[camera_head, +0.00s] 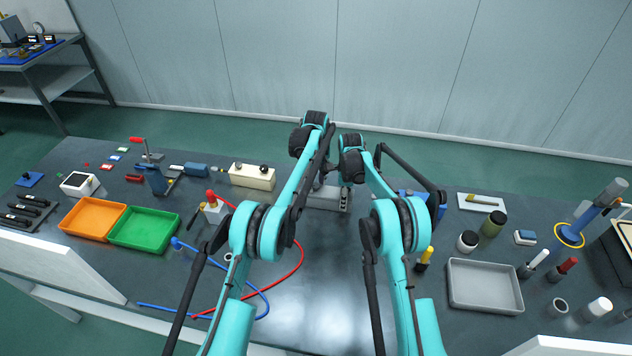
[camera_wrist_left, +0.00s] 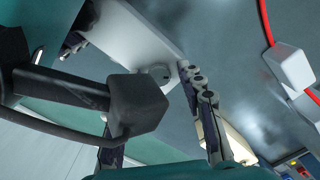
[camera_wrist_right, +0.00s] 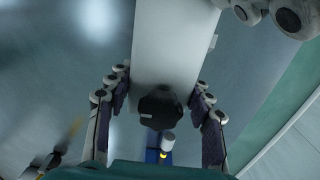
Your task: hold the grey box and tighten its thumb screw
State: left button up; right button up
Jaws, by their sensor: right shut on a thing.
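The grey box (camera_head: 325,198) lies on the bench, partly hidden by my arms. My right gripper (camera_wrist_right: 160,100) has its fingers against both long sides of the box (camera_wrist_right: 170,55), shut on it near its right end. A dark eight-sided knob (camera_wrist_right: 160,108) shows between those fingers. My left gripper (camera_wrist_left: 155,105) is open over the other end of the box (camera_wrist_left: 140,40), its fingers spread and empty. A small round grey disc (camera_wrist_left: 160,73) shows on the box near them. I cannot tell whether the knob or the disc is the thumb screw.
A cream box (camera_head: 252,180) with black knobs and a red-topped block (camera_head: 213,208) stand left of my arms, near red and blue cables. Orange (camera_head: 92,218) and green (camera_head: 145,230) trays lie farther left. A grey tray (camera_head: 485,307) and several bottles stand right.

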aim_at(316, 185)
pick_arm(q)
grip_shut()
jog(key=shift+m, duration=1.6)
jog(key=shift+o, duration=1.9)
grip_release()
jog(key=shift+r, duration=0.1)
notch_tip(316, 185, up, 12)
